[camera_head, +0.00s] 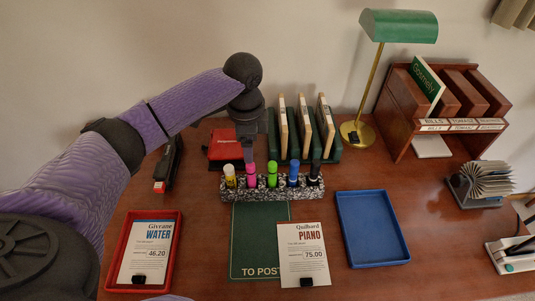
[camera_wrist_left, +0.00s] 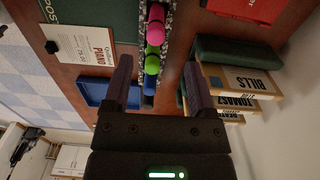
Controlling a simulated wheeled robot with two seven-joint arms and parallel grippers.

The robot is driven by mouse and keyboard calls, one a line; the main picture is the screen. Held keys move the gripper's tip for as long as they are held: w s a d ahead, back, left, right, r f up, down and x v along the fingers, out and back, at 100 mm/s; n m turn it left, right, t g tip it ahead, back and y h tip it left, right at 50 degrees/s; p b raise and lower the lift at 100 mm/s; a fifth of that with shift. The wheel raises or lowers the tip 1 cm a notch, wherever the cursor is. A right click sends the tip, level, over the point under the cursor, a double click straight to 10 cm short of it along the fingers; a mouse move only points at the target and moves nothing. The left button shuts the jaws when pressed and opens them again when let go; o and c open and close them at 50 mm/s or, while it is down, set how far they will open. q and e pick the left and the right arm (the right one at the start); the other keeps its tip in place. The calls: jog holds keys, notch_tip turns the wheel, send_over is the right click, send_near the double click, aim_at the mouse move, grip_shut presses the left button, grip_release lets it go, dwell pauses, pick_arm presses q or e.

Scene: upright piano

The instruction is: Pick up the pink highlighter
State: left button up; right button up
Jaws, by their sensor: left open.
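The pink highlighter (camera_head: 251,177) stands upright in a black-and-white speckled holder (camera_head: 262,194), between a yellow one (camera_head: 230,177) and a green one (camera_head: 272,175). Blue (camera_head: 293,175) and black (camera_head: 314,174) ones stand to the right. My left gripper (camera_head: 249,152) is directly above or just behind the pink highlighter; the exact gap is hard to tell. In the left wrist view, my left gripper (camera_wrist_left: 157,64) is open and empty. The pink highlighter (camera_wrist_left: 155,25) appears beyond the fingertips there, and the green one (camera_wrist_left: 152,64) shows in line between the fingers.
A green-shaded lamp (camera_head: 398,25) rises at the back. A red tray (camera_head: 177,228), green mat (camera_head: 259,240) and blue tray (camera_head: 372,230) lie in front.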

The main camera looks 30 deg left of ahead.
aim_at(251, 173)
pick_arm(q)
jog(key=f+b, duration=0.1)
jog(key=f, duration=0.1)
jog(key=s+f+b, duration=0.1)
jog(key=f, duration=0.1)
jog(key=shift+s+f, duration=0.15)
jog(key=f+b, duration=0.2)
jog(key=f, duration=0.1)
jog(key=f+b, duration=0.1)
jog(key=f, duration=0.1)
jog(key=shift+w+d+f, duration=0.15)
jog(key=shift+w+f, duration=0.1)
jog(key=shift+w, duration=0.1)
jog(key=shift+r, duration=0.15)
pick_arm(e)
jog(key=s+d+f, duration=0.2)
jog(key=s+f, duration=0.1)
jog(key=f, duration=0.1)
jog(key=shift+s+d+f+g, duration=0.15)
jog(key=shift+s+f+g, duration=0.05)
jog(key=shift+f+g, duration=0.2)
pick_arm(q)
grip_shut()
